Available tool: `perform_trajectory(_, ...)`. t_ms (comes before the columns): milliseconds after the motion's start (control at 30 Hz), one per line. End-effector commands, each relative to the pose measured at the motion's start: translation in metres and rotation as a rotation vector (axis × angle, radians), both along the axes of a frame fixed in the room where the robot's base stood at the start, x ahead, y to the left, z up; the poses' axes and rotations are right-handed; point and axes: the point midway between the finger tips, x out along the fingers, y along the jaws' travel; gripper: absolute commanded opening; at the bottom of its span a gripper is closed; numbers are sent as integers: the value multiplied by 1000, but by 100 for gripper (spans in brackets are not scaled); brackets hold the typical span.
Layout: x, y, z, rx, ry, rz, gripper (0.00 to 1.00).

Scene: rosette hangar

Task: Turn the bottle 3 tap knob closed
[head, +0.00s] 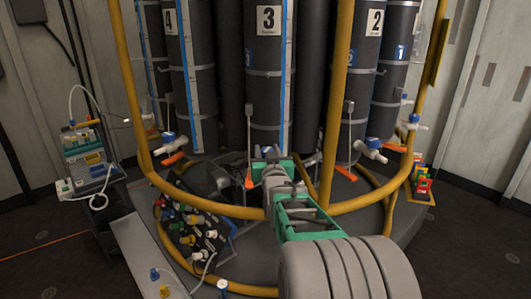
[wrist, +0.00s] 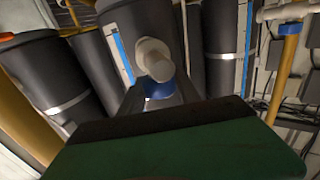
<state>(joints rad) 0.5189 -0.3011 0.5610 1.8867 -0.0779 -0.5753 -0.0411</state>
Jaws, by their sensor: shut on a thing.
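Bottle 3 (head: 266,75) is a tall dark cylinder with a white "3" label, standing at the middle of the rack in the head view. My gripper (head: 272,165) reaches to the tap at its foot and covers most of it. A bit of the blue tap knob (head: 270,152) shows just beyond the fingertips. In the wrist view the blue knob (wrist: 158,90) sits between my fingers (wrist: 152,103), under the pale round tap body (wrist: 153,60). The gripper is shut on the knob. The knob's exact angle is hard to tell.
Bottle 4 (head: 190,75) and bottle 2 (head: 368,90) stand on either side, with their own blue-and-white taps. A yellow rail (head: 235,211) curves around the rack in front. A panel of coloured valves (head: 195,232) lies lower left, and a cart with an instrument (head: 85,160) stands left.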

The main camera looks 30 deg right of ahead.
Motion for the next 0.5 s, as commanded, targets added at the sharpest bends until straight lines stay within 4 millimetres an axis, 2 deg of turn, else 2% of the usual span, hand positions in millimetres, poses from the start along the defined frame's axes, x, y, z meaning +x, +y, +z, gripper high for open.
perform_trajectory(33,4,7,-3,-1,-2,-29,0)
perform_trajectory(500,3,2,-9,3,-2,-480,0)
